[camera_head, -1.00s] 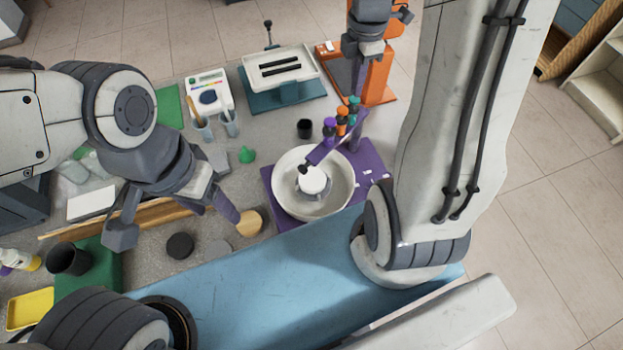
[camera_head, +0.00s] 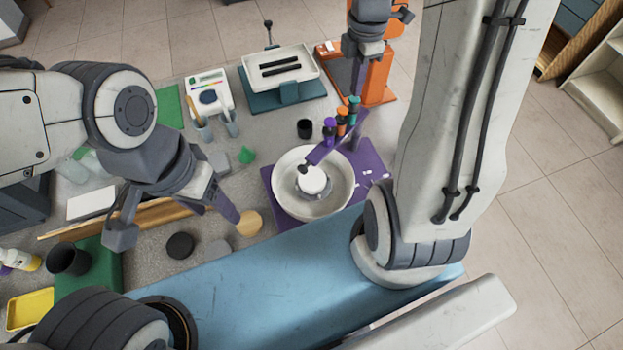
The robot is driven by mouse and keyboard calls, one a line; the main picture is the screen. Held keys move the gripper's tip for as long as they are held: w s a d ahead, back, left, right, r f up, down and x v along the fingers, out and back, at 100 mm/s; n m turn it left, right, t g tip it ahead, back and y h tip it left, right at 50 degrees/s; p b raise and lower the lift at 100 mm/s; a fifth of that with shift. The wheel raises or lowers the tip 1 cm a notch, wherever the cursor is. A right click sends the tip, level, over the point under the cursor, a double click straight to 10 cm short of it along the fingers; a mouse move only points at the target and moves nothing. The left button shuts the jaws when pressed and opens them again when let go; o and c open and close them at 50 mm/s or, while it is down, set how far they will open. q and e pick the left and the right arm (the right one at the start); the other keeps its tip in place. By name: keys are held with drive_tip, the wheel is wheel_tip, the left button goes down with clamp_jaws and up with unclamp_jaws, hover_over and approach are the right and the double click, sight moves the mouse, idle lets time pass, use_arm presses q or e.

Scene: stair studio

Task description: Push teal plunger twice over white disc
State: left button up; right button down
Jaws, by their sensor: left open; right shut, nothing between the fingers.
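The teal plunger (camera_head: 353,103) stands at the far end of a row with an orange plunger (camera_head: 342,113) and a purple plunger (camera_head: 329,125). They sit on a purple arm (camera_head: 322,151) that reaches over a white basin (camera_head: 340,200). The white disc (camera_head: 312,181) lies inside the basin, with the arm's end at its upper edge. My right gripper (camera_head: 357,90) is shut and empty, pointing down just above the teal plunger; I cannot tell whether it touches. My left gripper (camera_head: 178,222) is open and empty over the left part of the table, its fingers wide apart.
A purple base (camera_head: 372,165) carries the basin. A black cup (camera_head: 304,128) and a green cone (camera_head: 246,155) stand left of the plungers. An orange stand (camera_head: 378,85) is behind my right gripper. A white tray device (camera_head: 280,68) and a black disc (camera_head: 180,245) are on the table.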

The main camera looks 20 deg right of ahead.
sight(354, 99)
drive_tip(key=shift+f, duration=0.15)
drive_tip(key=shift+f+b, duration=1.1)
drive_tip(key=shift+f, duration=0.3)
drive_tip(key=shift+r, duration=0.1)
drive_tip(key=shift+r+p, duration=1.45)
drive_tip(key=shift+r, duration=0.05)
drive_tip(key=shift+f, duration=0.15)
